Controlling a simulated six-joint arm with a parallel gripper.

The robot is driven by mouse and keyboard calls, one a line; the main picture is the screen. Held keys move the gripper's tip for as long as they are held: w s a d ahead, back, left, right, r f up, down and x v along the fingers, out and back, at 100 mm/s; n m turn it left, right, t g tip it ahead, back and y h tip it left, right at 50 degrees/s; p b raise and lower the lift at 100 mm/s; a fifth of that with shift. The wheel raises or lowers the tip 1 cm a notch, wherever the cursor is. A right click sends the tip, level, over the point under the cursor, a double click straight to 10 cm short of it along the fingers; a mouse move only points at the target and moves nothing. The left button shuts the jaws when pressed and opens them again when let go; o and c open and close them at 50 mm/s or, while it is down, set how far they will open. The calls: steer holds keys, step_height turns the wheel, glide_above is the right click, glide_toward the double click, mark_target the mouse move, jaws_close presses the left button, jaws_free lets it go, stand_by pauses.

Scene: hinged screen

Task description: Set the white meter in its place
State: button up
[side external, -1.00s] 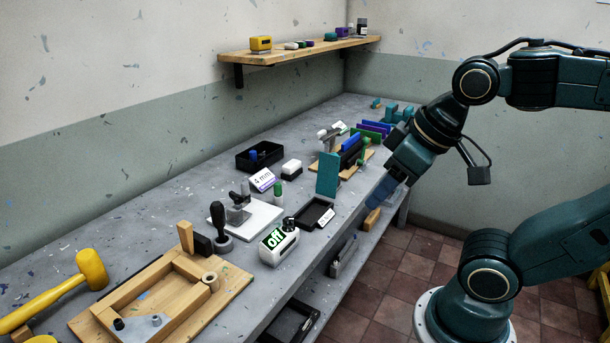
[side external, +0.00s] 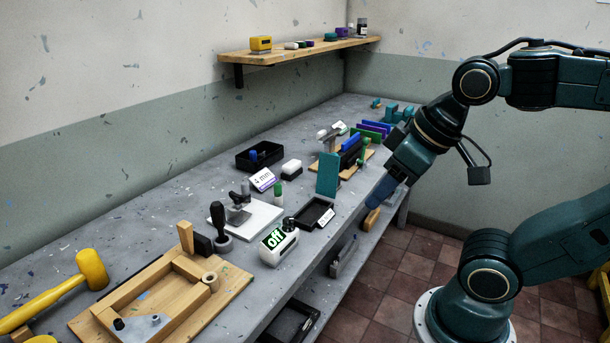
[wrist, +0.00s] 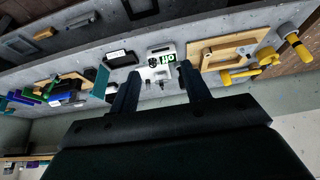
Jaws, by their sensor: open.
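The white meter (side external: 279,246), a white box with a green "off" display and a dark knob on top, stands on the grey bench near its front edge. It also shows in the wrist view (wrist: 161,58), upside down and beyond the fingers. My gripper (side external: 374,204) is open and empty, off the front edge of the bench, to the right of the meter and clear of it. In the wrist view its two fingers (wrist: 159,72) stand apart with nothing between them. I cannot tell which spot is the meter's place.
A black tray (side external: 306,218) and a teal upright block (side external: 327,175) stand between the meter and my gripper. A white plate with a grey fixture (side external: 262,220) is behind the meter. A wooden frame (side external: 130,290) and a yellow mallet (side external: 85,275) lie at the left.

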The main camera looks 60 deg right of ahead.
steer(key=shift+o, duration=0.6)
steer(key=m+g, duration=0.5)
steer(key=m, duration=1.2)
glide_above(280, 234)
steer(key=f, duration=1.1)
steer(key=shift+s+f, duration=0.2)
steer(key=shift+f, duration=0.1)
steer(key=shift+w+f+m+g, duration=0.3)
steer(key=shift+f+m, duration=0.1)
steer(key=shift+m, duration=0.1)
steer(key=shift+f, duration=0.15)
